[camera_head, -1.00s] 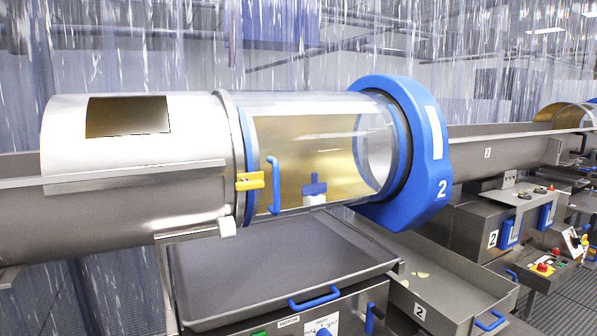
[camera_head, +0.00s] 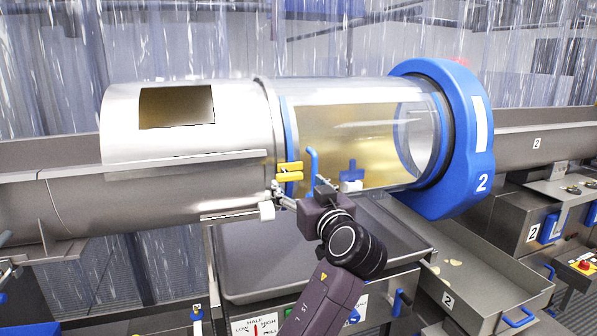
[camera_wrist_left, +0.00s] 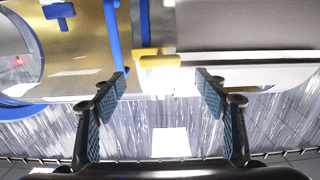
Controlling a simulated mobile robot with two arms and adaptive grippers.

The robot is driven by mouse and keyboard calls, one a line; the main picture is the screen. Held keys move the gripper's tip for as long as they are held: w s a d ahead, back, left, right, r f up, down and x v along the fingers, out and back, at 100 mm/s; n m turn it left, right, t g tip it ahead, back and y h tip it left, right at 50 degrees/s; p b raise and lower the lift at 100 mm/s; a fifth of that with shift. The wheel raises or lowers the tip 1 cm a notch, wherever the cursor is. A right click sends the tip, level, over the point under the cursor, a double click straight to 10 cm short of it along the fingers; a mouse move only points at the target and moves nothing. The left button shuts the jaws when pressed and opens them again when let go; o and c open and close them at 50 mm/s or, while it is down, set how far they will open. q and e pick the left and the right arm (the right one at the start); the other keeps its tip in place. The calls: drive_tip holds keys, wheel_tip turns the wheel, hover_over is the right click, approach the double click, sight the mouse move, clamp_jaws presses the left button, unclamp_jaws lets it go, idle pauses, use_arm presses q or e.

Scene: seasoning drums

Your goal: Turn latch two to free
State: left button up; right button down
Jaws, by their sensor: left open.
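Latch two is a yellow two-bar latch (camera_head: 290,171) at the seam between the steel sleeve and the clear drum (camera_head: 365,125) of the machine marked 2. In the left wrist view the yellow latch (camera_wrist_left: 159,61) lies ahead, between and just beyond the fingertips. My left gripper (camera_head: 300,192) is just below the latch in the head view. It is open and empty in the left wrist view (camera_wrist_left: 160,82), its two fingers apart on either side of the latch. Whether a finger touches it I cannot tell. My right gripper is not in view.
A blue bar handle (camera_head: 313,167) on the drum stands right beside the latch, close to my gripper. A white block (camera_head: 267,210) sits below the seam. A grey tray (camera_head: 240,262) lies beneath the drum, and a blue ring housing (camera_head: 462,140) is at its right end.

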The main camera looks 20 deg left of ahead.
sight(291, 177)
use_arm(q)
drive_tip(key=p+x, duration=0.2)
drive_tip(key=x, duration=0.4)
drive_tip(key=shift+w+a+p, duration=0.1)
drive_tip(key=shift+a+p, duration=0.1)
drive_tip(key=shift+p, duration=0.2)
drive_tip(key=shift+w+a+f, duration=0.1)
drive_tip(key=shift+w+a, duration=0.2)
drive_tip(key=shift+w, duration=0.2)
drive_tip(key=shift+c, duration=0.6)
drive_tip(key=c, duration=1.1)
